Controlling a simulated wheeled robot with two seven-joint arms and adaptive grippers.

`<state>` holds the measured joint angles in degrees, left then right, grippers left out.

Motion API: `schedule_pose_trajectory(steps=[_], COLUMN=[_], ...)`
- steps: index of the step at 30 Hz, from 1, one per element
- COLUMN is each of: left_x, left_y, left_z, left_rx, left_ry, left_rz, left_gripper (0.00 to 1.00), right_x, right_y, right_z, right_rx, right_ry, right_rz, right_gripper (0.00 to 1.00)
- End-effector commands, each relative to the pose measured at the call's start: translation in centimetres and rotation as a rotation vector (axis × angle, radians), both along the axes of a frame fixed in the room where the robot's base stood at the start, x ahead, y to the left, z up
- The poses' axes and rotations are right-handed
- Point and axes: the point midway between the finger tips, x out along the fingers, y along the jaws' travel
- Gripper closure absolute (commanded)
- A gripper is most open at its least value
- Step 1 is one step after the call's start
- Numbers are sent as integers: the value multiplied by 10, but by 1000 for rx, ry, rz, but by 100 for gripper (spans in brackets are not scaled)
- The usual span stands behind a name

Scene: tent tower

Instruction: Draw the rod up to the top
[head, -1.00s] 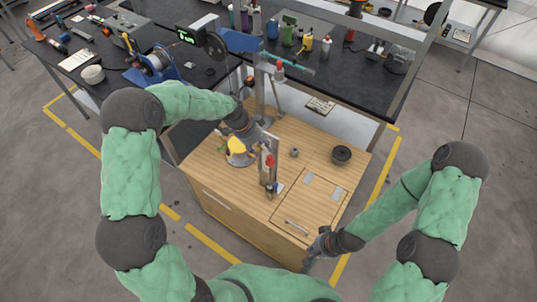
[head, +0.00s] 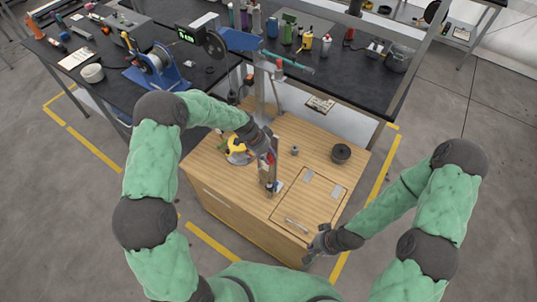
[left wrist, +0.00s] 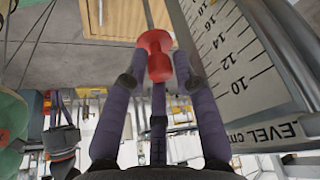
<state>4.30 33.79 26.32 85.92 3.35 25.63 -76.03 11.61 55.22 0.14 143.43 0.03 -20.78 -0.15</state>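A red knob (left wrist: 155,55) of spool shape, on a pale rod (left wrist: 157,12), stands beside a gauge plate (left wrist: 235,50) marked in centimetres. In the head view the gauge stand (head: 270,181) rises upright from the wooden cabinet top, and my left gripper (head: 266,154) is at its upper part, partly hiding it. In the left wrist view the left gripper's fingers (left wrist: 158,68) are spread on either side of the knob, with narrow gaps; I see no firm contact. My right gripper (head: 318,243) is by the cabinet's front right edge, away from the gauge; its fingers are too small to read.
The wooden cabinet (head: 215,170) carries a yellow-and-grey round device (head: 238,150), a black round part (head: 341,153), a small grey part (head: 295,151) and a hatch panel (head: 308,205) with a handle. Black benches (head: 340,65) with tools stand behind.

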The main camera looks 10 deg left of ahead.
Motion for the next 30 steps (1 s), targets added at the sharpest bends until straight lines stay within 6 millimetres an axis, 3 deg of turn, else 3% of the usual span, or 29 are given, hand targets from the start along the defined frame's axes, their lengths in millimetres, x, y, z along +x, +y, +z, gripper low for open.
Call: schedule_pose_trajectory(steps=[2, 8, 19, 30], left_x=[0, 1, 3, 5], left_y=[0, 0, 0, 0], left_z=[0, 4, 71, 80], left_rx=[-1, -1, -1, -2], left_ry=[-1, -3, -8, -13], left_rz=[0, 1, 1, 4], left_gripper=[100, 100, 100, 100], right_x=[0, 0, 0, 0], right_y=[0, 0, 0, 0], right_z=[0, 0, 6, 6], right_rx=[0, 0, 0, 0], right_ry=[0, 0, 0, 0], right_rz=[0, 0, 0, 0], right_gripper=[100, 100, 100, 100])
